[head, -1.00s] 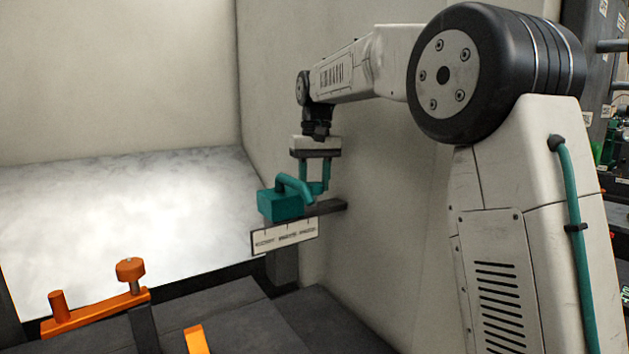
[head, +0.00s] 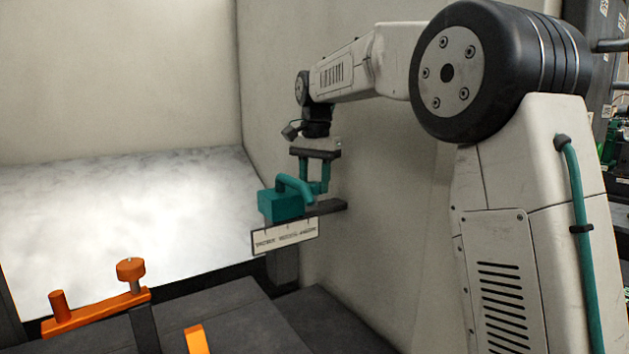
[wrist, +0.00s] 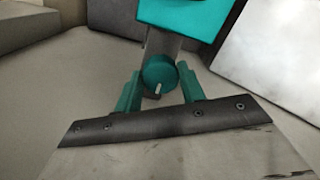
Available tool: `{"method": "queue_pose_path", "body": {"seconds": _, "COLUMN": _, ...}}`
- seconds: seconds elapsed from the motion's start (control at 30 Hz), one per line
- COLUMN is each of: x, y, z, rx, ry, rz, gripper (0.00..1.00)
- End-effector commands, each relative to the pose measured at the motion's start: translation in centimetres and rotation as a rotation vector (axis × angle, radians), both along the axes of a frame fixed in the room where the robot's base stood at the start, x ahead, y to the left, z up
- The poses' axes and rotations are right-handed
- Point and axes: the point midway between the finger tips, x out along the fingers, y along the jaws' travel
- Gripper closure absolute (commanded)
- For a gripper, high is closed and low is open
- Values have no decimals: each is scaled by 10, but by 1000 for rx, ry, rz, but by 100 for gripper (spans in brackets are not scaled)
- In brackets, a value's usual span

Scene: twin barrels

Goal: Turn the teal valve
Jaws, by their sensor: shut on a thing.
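The teal valve (head: 280,206) is a boxy teal body with a bent teal lever (head: 296,188) on its near side. It sits on a dark bracket by the wall. My gripper (head: 314,184) points down with its teal fingers at the lever's end, shut on it. In the wrist view the teal body (wrist: 185,12) is at the top. The lever's round end (wrist: 158,70), with a small pale mark, is between the fingers of my gripper (wrist: 160,82). The fingers hide part of the lever.
A labelled white plate (head: 285,237) hangs below the valve. An orange bar with two knobs (head: 95,312) stands at the lower left. A pale, cloudy panel (head: 120,225) lies behind. A plain wall (head: 385,200) rises close to the right of the valve.

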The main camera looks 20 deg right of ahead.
Motion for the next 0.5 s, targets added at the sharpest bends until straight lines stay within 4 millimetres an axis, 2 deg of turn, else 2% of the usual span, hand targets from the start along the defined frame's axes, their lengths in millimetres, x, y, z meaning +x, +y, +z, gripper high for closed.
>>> {"method": "queue_pose_path", "body": {"seconds": 0.5, "x": 0, "y": 1, "z": 1, "rx": 0, "ry": -2, "rz": -68, "gripper": 83}}
